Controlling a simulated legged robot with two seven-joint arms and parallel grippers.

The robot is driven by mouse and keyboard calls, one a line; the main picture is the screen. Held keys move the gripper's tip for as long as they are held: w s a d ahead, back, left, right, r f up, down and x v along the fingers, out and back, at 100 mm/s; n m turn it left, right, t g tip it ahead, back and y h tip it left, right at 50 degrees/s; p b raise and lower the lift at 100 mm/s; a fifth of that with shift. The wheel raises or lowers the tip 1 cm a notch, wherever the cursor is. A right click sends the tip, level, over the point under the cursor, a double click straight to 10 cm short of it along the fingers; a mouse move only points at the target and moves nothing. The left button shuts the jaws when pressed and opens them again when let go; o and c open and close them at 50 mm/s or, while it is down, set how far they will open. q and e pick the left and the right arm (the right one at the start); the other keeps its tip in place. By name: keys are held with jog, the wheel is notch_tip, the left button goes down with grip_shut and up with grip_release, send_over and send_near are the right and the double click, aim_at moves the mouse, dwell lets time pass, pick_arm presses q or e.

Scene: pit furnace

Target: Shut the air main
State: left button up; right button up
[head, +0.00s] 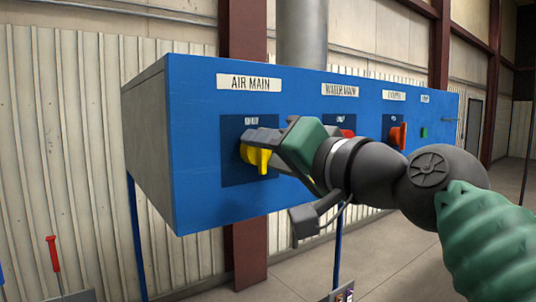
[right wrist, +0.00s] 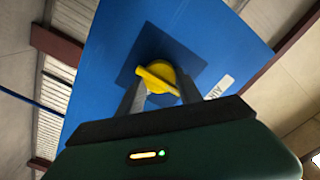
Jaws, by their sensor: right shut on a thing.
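The air main valve is a yellow rotary handle (head: 256,156) on a dark square plate, under the label "AIR MAIN" (head: 250,83) on a blue panel box (head: 190,150). My right gripper (head: 258,150) reaches in from the right and is shut on the yellow handle. In the right wrist view the handle (right wrist: 157,77) sits between the two fingers (right wrist: 160,92), its bar slanting across. Part of the handle is hidden by the fingers in the head view. My left gripper is not in view.
Right of it on the panel are a red control (head: 348,133) under "WATER MAIN", partly hidden by my gripper, an orange-red knob (head: 398,135) and a small green button (head: 424,132). A red-handled tool (head: 54,255) stands at lower left. Open floor lies to the right.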

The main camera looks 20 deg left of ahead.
jog(key=shift+a+f, duration=0.15)
jog(key=shift+f, duration=0.35)
jog(key=o, duration=1.1)
jog(key=shift+o, duration=1.2)
jog(key=shift+r, duration=0.1)
jog(key=shift+w+r, duration=0.1)
jog(key=shift+w, duration=0.05)
jog(key=b+v, duration=0.7)
jog(key=v, duration=1)
